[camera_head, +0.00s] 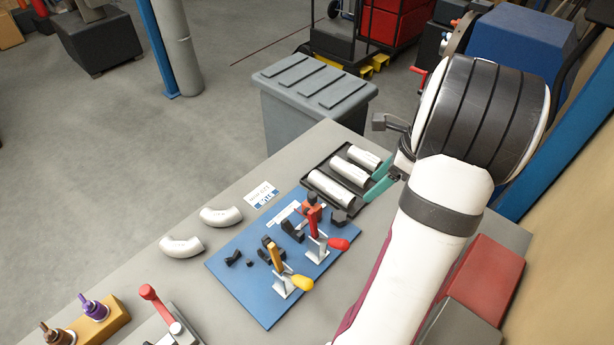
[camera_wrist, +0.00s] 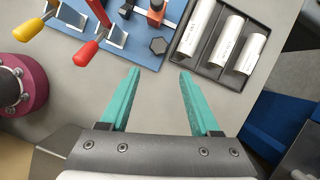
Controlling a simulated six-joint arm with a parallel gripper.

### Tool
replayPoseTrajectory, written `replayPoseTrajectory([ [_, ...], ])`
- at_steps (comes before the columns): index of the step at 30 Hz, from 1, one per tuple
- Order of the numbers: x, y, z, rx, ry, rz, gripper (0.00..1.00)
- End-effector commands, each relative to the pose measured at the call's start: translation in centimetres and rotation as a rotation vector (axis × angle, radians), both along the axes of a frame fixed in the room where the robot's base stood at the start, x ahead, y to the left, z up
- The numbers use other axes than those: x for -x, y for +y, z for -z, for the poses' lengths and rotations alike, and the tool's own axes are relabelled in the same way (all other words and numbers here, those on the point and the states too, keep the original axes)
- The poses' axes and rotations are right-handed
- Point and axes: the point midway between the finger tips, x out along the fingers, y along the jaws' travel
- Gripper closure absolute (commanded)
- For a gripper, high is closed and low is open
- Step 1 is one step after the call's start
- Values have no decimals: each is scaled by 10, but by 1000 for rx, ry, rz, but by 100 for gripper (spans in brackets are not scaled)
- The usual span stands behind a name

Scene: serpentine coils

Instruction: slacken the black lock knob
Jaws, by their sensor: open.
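A black knob with a faceted outline (camera_wrist: 158,46), seemingly the lock knob, is at the edge of the blue board (camera_wrist: 148,60). In the head view the black knob (camera_head: 339,216) is at the board's right corner, beside the tray of tubes. My gripper (camera_wrist: 159,73) is open and empty. In the wrist view its two teal fingers point toward the knob, with the knob beyond and between the tips. In the head view my gripper (camera_head: 378,188) is near the tray's right end, partly hidden by my arm. Its height above the table is hard to tell.
Red-handled (camera_head: 338,243) and yellow-handled (camera_head: 302,282) clamps stand on the board near the knob. A black tray (camera_head: 318,205) holds 3 silver tubes. Two bent pipes (camera_head: 182,247) lie left of the board. Bare grey table lies under the fingers.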

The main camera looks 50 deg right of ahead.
Motion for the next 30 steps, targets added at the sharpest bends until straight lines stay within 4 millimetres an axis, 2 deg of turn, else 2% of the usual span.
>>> replayPoseTrajectory([
  [2, -3, 2, 6, -2, 1, -4, 37],
  [5, -10, 6, 25, -5, 3, -8, 37],
  [12, -36, 16, 92, -5, 4, -9, 37],
  [18, -52, 20, 131, -2, 3, -10, 37],
  [24, -57, 22, 144, 0, 2, -9, 37],
  [30, -58, 22, 145, 0, 2, -9, 37],
])
